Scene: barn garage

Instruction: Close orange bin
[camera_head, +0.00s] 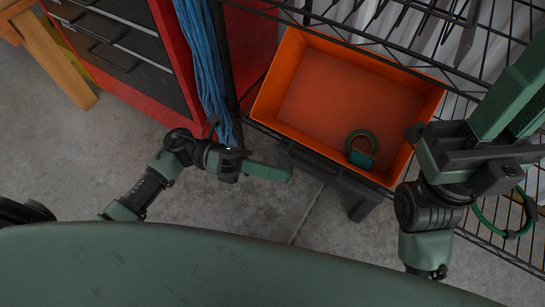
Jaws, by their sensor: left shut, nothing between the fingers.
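The orange bin (268,105) sits in a black wire rack, seen from above. Its top is open, and a green ring with a teal piece (361,150) lies inside near its front right corner. My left gripper (288,175) is shut and empty, just in front of the bin's near left side and apart from the orange walls. My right gripper (520,90) is at the right, over the rack beside the bin's right wall. Its green fingers reach toward the upper right; their opening cannot be made out. The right arm hides a little of the bin's right edge.
Wire shelf bars (380,42) cross above the bin's far side. A red cabinet with dark drawers (125,52) and a hanging blue cord bundle (206,62) stand left of it. A green cord loop (479,212) hangs on the rack at right. Concrete floor (255,210) is open in front.

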